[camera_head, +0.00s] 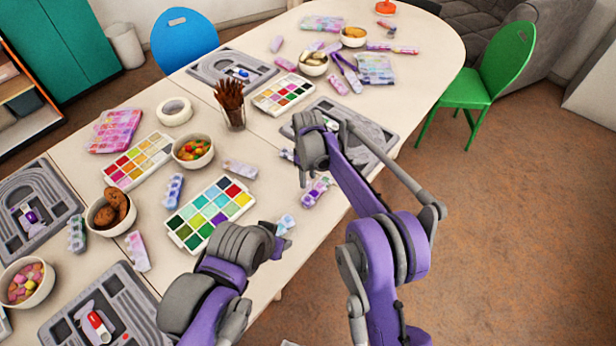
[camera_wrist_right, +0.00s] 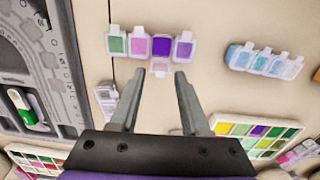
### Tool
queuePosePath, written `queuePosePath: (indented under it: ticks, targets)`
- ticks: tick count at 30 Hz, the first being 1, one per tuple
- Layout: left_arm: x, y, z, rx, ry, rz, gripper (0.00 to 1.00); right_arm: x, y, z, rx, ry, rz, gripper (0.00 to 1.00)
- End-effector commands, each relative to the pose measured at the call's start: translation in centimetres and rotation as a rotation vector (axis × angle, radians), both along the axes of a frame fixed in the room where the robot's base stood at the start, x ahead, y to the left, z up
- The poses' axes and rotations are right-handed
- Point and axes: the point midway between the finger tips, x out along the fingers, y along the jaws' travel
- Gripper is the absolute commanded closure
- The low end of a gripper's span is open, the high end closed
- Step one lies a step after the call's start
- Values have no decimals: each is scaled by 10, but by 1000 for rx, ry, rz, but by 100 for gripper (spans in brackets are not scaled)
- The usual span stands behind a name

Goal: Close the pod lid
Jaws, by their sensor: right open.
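A pod strip (camera_wrist_right: 152,46) with green, pink, purple and lavender wells lies on the table in the right wrist view. A clear lid flap (camera_wrist_right: 160,68) stands open on the near side of its purple well. My right gripper (camera_wrist_right: 159,76) is open, with its fingers on either side of the flap in the picture. I cannot tell whether they touch it. In the head view a purple and pink strip (camera_head: 316,192) lies close by my right wrist.
A light blue pod strip (camera_wrist_right: 265,62) lies to the right in the wrist view. A paint palette (camera_head: 210,212), a pencil cup (camera_head: 234,119) and a candy bowl (camera_head: 193,151) stand nearby. A grey board (camera_head: 375,158) lies beneath my right arm.

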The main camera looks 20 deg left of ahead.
Motion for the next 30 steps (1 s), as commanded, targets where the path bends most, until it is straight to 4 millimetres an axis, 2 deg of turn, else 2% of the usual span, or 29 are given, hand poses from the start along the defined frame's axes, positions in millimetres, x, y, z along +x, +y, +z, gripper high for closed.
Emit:
queuePosePath:
  ticks: [9, 15, 17, 30]
  targets:
    - [0, 0, 0, 0, 0, 0, 50, 0, 0, -2, 0, 0, -1, 56]
    - [0, 0, 0, 0, 0, 0, 50, 0, 0, -2, 0, 0, -1, 92]
    - [0, 0, 0, 0, 0, 0, 50, 0, 0, -2, 0, 0, -1, 100]
    - [-3, 0, -7, 0, 5, 0, 50, -1, -3, -3, 32, -10, -1, 100]
